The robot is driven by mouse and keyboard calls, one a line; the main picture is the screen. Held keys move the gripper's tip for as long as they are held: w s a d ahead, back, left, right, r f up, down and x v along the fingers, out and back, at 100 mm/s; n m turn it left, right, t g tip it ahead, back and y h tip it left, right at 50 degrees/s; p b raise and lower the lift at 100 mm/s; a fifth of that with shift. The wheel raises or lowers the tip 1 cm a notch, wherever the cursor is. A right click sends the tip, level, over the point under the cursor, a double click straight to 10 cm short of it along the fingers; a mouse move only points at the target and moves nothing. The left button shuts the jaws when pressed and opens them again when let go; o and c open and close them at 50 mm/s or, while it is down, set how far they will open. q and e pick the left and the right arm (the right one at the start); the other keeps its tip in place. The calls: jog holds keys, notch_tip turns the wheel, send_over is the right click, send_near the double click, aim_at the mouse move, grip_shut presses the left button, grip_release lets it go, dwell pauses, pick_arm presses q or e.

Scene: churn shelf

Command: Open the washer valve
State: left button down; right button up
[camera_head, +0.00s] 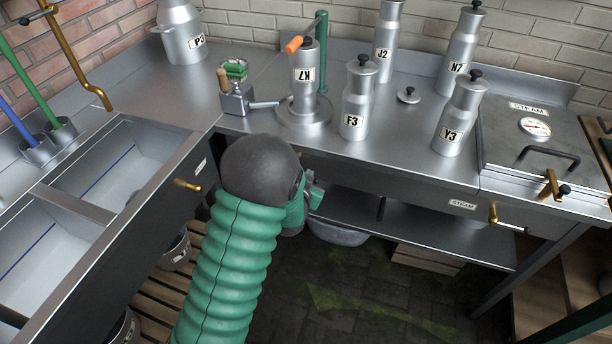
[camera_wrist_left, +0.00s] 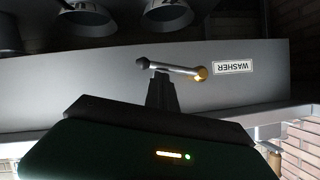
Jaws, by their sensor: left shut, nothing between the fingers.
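The washer valve (camera_wrist_left: 175,69) shows in the left wrist view, which is upside down. It is a silver lever with a brass hub at its right end and a dark knob at its left end. It lies nearly level on a grey panel, beside the WASHER label (camera_wrist_left: 233,67). My left gripper (camera_wrist_left: 160,92) is shut and empty, its fingertips just at the knob half of the lever. I cannot tell whether they touch it. In the head view my left gripper (camera_head: 314,190) is at the back counter's front edge, and my arm hides the valve. My right gripper is not in view.
A STEAM valve (camera_head: 495,214) sits farther right on the counter front. Another brass valve (camera_head: 187,185) is on the left sink's front. A pan (camera_head: 338,234) is below.

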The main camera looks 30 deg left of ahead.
pick_arm(q)
jog(key=a+f+m+t+y+b, duration=0.1)
jog(key=a+f+m+y+b, duration=0.2)
jog(key=f+m+y, duration=0.3)
jog(key=f+m, duration=0.1)
jog(key=m, duration=0.2)
jog(key=shift+s+a+m, duration=0.25)
jog(key=shift+s+m, duration=0.15)
jog(key=shift+a+f, duration=0.15)
dwell(0.4)
dwell(0.4)
